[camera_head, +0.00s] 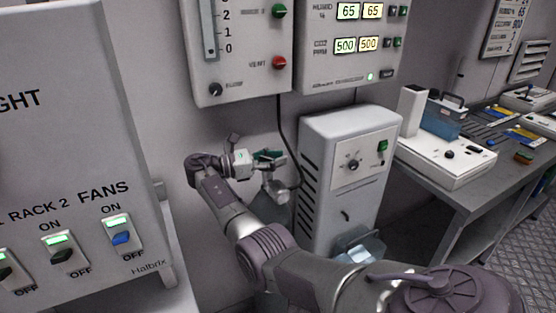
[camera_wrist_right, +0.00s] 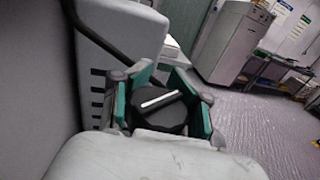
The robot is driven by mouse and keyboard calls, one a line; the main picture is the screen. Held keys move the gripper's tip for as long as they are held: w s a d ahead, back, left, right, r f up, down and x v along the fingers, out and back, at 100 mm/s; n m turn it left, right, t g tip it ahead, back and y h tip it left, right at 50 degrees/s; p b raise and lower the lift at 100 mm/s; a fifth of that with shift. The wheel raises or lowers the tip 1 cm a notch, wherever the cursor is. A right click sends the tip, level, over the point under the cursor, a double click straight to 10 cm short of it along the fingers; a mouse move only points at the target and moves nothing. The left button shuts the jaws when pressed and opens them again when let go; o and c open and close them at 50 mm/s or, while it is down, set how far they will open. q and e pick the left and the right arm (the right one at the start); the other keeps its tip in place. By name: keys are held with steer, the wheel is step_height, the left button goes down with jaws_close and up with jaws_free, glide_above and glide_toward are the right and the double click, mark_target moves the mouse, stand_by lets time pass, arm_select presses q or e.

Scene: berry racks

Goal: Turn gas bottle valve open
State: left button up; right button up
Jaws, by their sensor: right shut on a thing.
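The gas bottle valve is a dark round knob with a white line across its top; it shows in the right wrist view (camera_wrist_right: 162,108). My right gripper (camera_wrist_right: 162,100) has its green-padded fingers around the knob, one on each side, shut on it. The pale grey surface in front of the knob fills the bottom of that view. In the head view my right gripper (camera_head: 268,160) is low by the wall, left of a grey cabinet; the knob is hard to make out there behind the fingers. My left gripper is not in view.
A grey cabinet (camera_head: 345,150) with a dial and green switch stands close to the right of the gripper. Control panels (camera_head: 240,60) hang above it. A switch panel (camera_head: 75,190) is at the left. A bench (camera_head: 470,185) with instruments stands at the right.

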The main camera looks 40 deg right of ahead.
steer(key=shift+a+f, duration=0.2)
steer(key=shift+f, duration=0.05)
steer(key=o, duration=0.8)
steer(key=shift+o, duration=0.8)
steer(key=shift+w+a+r, duration=0.1)
steer(key=shift+w+a, duration=0.15)
steer(key=shift+s+d+r, duration=0.1)
steer(key=v, duration=0.7)
steer(key=shift+a, duration=0.35)
